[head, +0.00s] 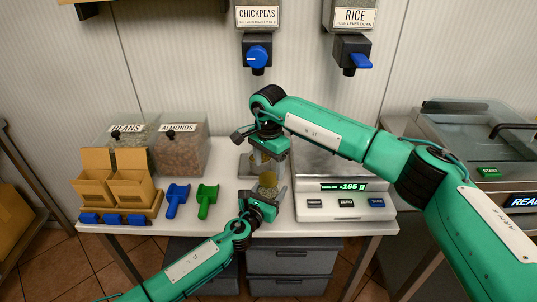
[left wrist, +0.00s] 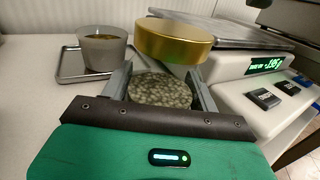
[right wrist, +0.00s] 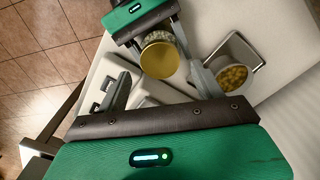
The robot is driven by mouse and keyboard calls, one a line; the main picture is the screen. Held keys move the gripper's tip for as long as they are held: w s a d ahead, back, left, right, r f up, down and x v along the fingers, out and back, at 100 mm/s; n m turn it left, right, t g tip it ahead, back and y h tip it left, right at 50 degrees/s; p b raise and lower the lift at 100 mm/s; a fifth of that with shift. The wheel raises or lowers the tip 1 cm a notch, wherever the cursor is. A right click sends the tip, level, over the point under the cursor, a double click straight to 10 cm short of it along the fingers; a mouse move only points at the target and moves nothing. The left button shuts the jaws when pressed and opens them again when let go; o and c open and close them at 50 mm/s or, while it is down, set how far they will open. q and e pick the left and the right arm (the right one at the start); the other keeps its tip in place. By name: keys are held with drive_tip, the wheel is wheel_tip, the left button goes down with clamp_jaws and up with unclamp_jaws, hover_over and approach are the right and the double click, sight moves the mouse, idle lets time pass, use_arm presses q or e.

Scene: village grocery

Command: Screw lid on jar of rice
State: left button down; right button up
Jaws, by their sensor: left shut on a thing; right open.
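The glass jar (left wrist: 160,89) is full of pale grains. My left gripper (head: 264,197) is shut on it and holds it at the front of the counter; its fingers (left wrist: 160,85) flank the jar in the left wrist view. The gold lid (left wrist: 173,41) is at the jar's mouth, and it covers most of the jar in the right wrist view (right wrist: 160,60). I cannot tell whether it is seated or threaded. My right gripper (head: 270,148) is open above; its fingers (right wrist: 158,85) are spread either side of the lid, apparently without touching it.
A grey cup of yellow chickpeas (right wrist: 235,78) stands on a metal tray (left wrist: 68,68) behind the jar. The scale (head: 345,205) reads -195 g, close on the right. Blue (head: 177,199) and green (head: 207,199) scoops and cardboard boxes (head: 132,188) lie left.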

sight(268, 178)
drive_tip(key=shift+f, duration=1.85)
drive_tip(key=c, duration=1)
drive_tip(key=m, duration=1.1)
drive_tip(key=shift+m, duration=0.3)
drive_tip(key=m, duration=1.2)
drive_tip(key=shift+m, duration=0.4)
drive_tip(key=o, duration=1.1)
